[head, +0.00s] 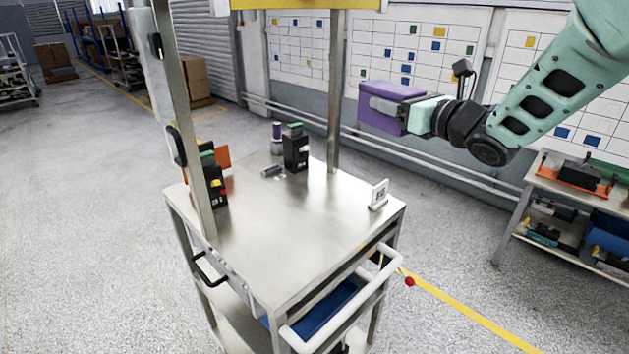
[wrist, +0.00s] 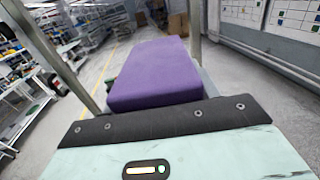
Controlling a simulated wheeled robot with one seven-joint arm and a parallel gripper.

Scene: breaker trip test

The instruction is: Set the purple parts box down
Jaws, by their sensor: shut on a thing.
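The purple parts box (head: 385,107) is held up in the air in the head view, above and to the right of the metal cart's top (head: 290,230). My gripper (head: 400,108) is shut on the purple parts box, with one pale finger along its near side. In the wrist view the purple parts box (wrist: 157,75) fills the middle beyond the dark edge of my gripper's body. The fingertips are hidden there. The box looks clear of the cart top and touches nothing but my gripper.
Black devices (head: 295,148), a purple-and-grey cylinder (head: 277,135) and a small metal cylinder (head: 272,171) are at the cart's back. A white sign (head: 379,194) stands near its right edge. Posts (head: 334,90) rise from the cart. The cart top's middle and front are bare. A side bench (head: 570,180) stands right.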

